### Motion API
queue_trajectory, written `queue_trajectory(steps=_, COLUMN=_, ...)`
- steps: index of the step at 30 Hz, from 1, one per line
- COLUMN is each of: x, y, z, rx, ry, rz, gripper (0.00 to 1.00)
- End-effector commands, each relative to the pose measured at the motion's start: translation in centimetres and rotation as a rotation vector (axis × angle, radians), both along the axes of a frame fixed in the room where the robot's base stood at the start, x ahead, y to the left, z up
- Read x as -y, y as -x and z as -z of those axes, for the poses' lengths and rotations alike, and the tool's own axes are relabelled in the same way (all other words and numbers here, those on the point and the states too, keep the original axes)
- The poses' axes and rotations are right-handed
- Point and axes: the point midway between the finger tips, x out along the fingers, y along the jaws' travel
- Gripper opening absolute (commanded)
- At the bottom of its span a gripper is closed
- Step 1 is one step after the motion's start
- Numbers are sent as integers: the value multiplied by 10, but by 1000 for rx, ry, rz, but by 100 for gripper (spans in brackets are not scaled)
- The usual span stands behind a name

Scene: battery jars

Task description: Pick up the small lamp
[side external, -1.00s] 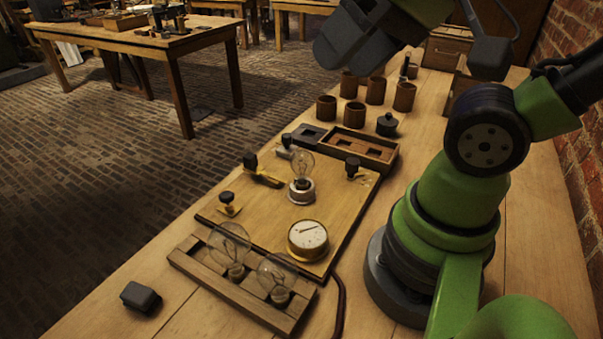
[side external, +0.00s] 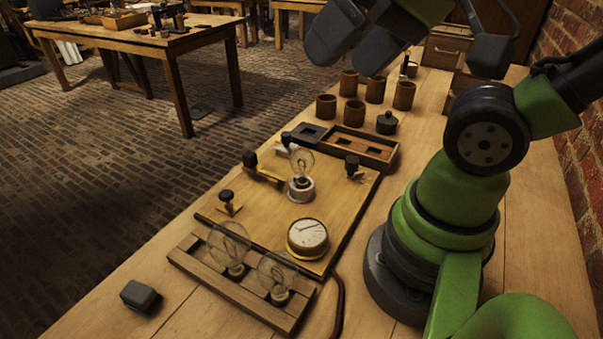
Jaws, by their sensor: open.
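Three clear glass lamps show. A lamp (side external: 301,163) stands upright in a white round socket on the wooden board. Two more stand in a slotted wooden rack at the front: a larger one (side external: 229,244) on the left and a slightly smaller one (side external: 276,273) on the right. I cannot tell for sure which is meant by the small lamp. My gripper (side external: 356,45) is at the top of the view, above and behind the board, apart from all the lamps. Its dark jaws are open and nothing shows between them.
The board (side external: 262,218) carries a round dial (side external: 307,238) and black-knobbed terminals. Brown jars (side external: 326,107) and a black lidded pot (side external: 387,123) stand behind a wooden tray (side external: 383,158). A dark block (side external: 140,296) lies front left. A brick wall (side external: 582,150) bounds the right.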

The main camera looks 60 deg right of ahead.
Motion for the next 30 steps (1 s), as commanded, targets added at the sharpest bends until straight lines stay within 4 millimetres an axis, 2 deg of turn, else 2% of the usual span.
queue_trajectory(steps=5, x=1, y=-3, z=1, rx=-4, ry=40, rz=-42, gripper=78)
queue_trajectory(steps=8, x=6, y=-11, z=6, rx=-13, ry=152, rz=-169, gripper=78)
queue_trajectory(steps=11, x=13, y=-24, z=14, rx=-34, ry=330, rz=-391, gripper=78)
queue_trajectory(steps=15, x=25, y=-43, z=29, rx=-69, ry=591, rz=-790, gripper=78)
queue_trajectory(steps=21, x=44, y=-67, z=58, rx=-105, ry=876, rz=-1420, gripper=78)
queue_trajectory(steps=30, x=68, y=-91, z=109, rx=-31, ry=1069, rz=-2367, gripper=78)
